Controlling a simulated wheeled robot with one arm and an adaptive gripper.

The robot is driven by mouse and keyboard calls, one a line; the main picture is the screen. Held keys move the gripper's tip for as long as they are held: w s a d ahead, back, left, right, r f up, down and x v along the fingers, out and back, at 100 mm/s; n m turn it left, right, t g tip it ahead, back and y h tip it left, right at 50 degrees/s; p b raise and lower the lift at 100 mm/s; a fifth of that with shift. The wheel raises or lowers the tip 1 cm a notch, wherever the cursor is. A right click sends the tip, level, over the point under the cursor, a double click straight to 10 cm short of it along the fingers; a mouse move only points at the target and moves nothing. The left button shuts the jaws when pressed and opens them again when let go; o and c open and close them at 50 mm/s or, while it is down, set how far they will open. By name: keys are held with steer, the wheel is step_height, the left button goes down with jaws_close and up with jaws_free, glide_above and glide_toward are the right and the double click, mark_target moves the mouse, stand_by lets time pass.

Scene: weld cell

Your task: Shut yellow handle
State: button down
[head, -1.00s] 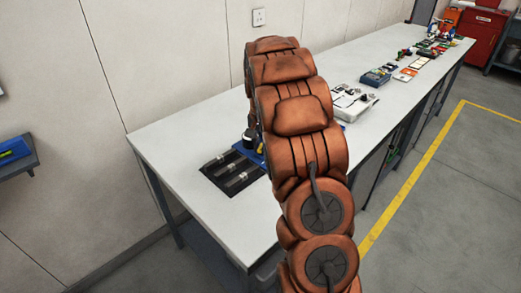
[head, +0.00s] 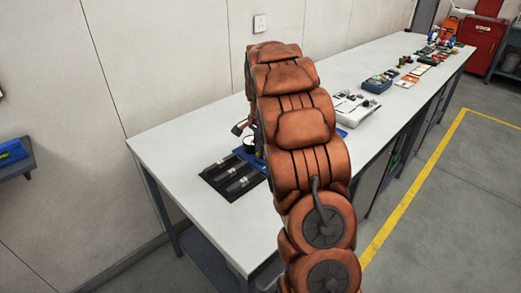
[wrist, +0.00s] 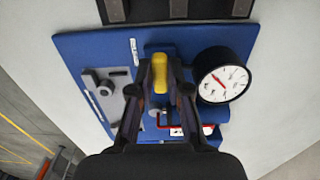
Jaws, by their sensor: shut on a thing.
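In the wrist view the yellow handle (wrist: 159,72) stands upright on a blue board (wrist: 85,46). My gripper (wrist: 160,88) is around the handle, with a dark finger on each side, and is shut on it. A round pressure gauge (wrist: 223,80) with a white face and red needle is just right of the handle. A red bent bar (wrist: 176,124) shows below, partly behind my fingers. In the head view my orange arm hides the handle and most of the board.
A grey fixture with a round knob (wrist: 106,86) is left of my gripper on the board. In the head view a black mat with metal pieces (head: 232,178) lies on the white bench (head: 165,143). A white device (head: 356,107) stands farther back.

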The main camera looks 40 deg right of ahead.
steer(key=c, duration=1.1)
jaws_free()
steer(key=shift+r, duration=0.1)
step_height(320, 180, up, 12)
steer(key=shift+f, duration=0.1)
